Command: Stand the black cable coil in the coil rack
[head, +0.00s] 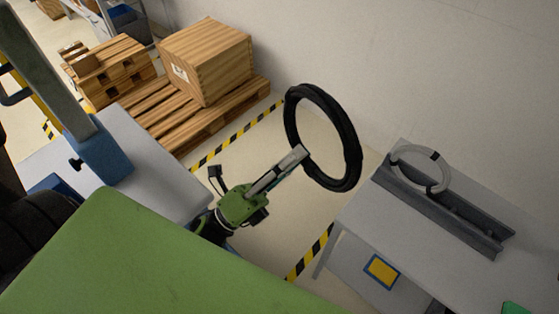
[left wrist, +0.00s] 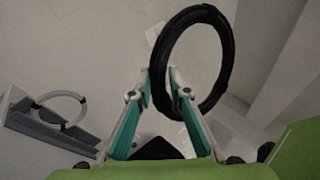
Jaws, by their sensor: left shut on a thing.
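The black cable coil (head: 351,147) is held up in the air by my left gripper (head: 300,154), which is shut on the coil's lower left rim. In the left wrist view the coil (left wrist: 228,60) rises upright from between the fingers of the left gripper (left wrist: 160,92). The coil rack (head: 440,205) is a long grey trough on the grey table at the right. A light grey coil with dark bands (head: 398,153) stands in its far left part. The black coil is left of the rack, apart from it. My right gripper is not in view.
The grey table (head: 370,225) carries the rack, with a yellow and blue item (head: 381,271) below it. A wooden crate (head: 207,62) sits on a pallet (head: 235,102) at the back. A second grey table (head: 160,165) is at the left. A wall runs behind.

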